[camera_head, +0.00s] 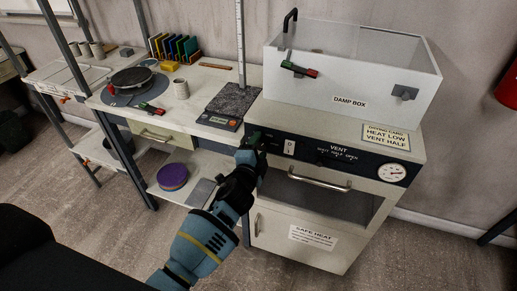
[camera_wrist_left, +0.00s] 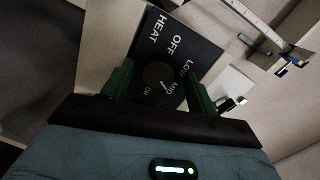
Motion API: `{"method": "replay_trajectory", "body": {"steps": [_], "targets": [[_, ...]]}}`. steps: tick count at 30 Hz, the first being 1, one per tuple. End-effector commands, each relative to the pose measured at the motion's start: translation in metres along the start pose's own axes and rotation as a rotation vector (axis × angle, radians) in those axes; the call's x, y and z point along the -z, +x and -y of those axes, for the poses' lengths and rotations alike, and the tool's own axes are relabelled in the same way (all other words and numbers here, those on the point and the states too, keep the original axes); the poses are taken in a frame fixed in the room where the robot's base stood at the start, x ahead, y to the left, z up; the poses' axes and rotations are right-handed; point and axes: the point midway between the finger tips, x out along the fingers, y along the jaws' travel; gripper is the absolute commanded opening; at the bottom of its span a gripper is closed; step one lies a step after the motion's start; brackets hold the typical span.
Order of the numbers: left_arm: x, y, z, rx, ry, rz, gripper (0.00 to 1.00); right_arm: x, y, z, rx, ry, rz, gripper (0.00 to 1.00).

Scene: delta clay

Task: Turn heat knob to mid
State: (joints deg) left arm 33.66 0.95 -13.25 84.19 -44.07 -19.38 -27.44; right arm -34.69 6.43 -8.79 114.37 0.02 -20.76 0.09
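The heat knob (camera_wrist_left: 159,75) is a dark round knob on a dark panel (camera_wrist_left: 181,49) with the labels HEAT, OFF, LOW and MID around it. A pale mark at the knob's lower edge appears to point toward MID. My left gripper (camera_wrist_left: 158,78) has its two green fingers on either side of the knob, with a visible gap at each side; I cannot tell the depth between them. In the head view my left gripper (camera_head: 252,146) is at the left end of the cabinet's control panel (camera_head: 315,151) and hides the heat knob. My right gripper is out of view.
The cabinet (camera_head: 274,231) has a VENT control, an oven handle (camera_head: 319,181) and a round gauge (camera_head: 391,172). A white damp box (camera_head: 310,93) stands on top. A bench (camera_head: 215,78) with a scale (camera_head: 219,121) and turntable (camera_head: 130,84) is to the left.

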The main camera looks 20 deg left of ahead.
Motion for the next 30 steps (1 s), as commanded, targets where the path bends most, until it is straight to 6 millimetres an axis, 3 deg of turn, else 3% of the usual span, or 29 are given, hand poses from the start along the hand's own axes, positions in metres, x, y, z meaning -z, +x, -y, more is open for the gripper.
{"method": "replay_trajectory", "body": {"steps": [8,21,30], "targets": [[0.0,-0.004,-0.001,-0.001,0.0,0.001,0.58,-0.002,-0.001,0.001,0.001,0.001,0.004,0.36],[0.0,-0.063,0.0,-0.001,0.0,0.0,0.58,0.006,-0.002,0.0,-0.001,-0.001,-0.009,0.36],[0.0,-0.078,0.0,0.0,0.0,0.0,0.58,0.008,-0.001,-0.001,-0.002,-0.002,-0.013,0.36]]}}
